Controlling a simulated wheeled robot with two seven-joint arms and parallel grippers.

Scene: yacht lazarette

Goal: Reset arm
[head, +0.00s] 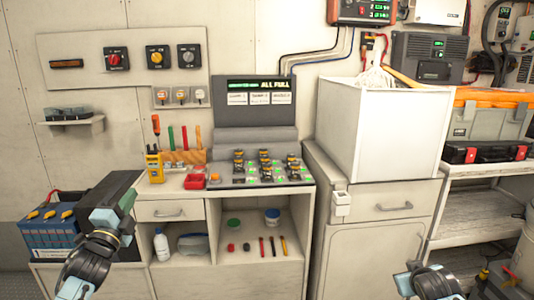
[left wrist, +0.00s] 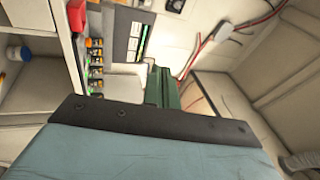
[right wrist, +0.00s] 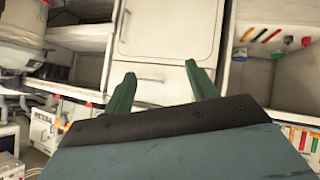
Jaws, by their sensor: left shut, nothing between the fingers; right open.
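The counter holds a charging station (head: 260,175), a yellow meter (head: 155,168) and a red box (head: 194,181). A blue battery (head: 48,235) stands at left. A white bin (head: 385,130) sits on the cabinet (head: 365,245). Shelving with an orange-topped case (head: 487,118) is at right.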

